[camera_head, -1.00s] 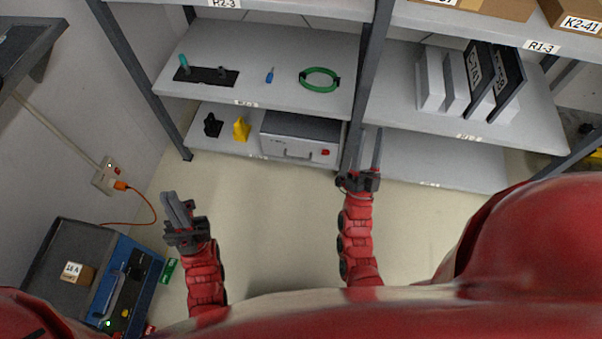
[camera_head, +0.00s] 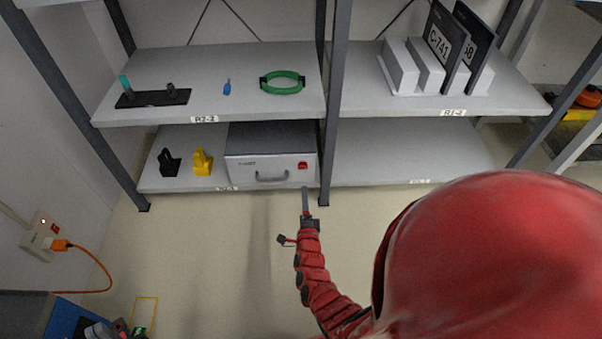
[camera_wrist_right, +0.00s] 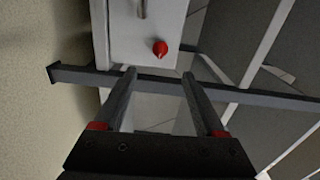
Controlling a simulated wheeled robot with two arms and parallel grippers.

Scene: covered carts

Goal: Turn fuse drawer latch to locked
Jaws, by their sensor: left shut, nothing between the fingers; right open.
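The fuse drawer is a grey-white box (camera_head: 248,170) with a dark top and a front handle (camera_head: 271,178), on the lower left shelf. Its red latch knob (camera_head: 303,165) is at the front's right side. The knob also shows in the right wrist view (camera_wrist_right: 160,48), just beyond the fingertips and in line with the gap between them; its setting is not clear. My right gripper (camera_head: 305,190) is in front of and below the knob. In the right wrist view it (camera_wrist_right: 158,76) is open and empty, apart from the box.
A grey rack post (camera_head: 330,120) stands close right of the box and crosses the right wrist view (camera_wrist_right: 250,96). Black and yellow parts (camera_head: 202,162) sit left of the box. A green ring (camera_head: 282,83) lies on the shelf above. The lower right shelf (camera_head: 410,155) is empty.

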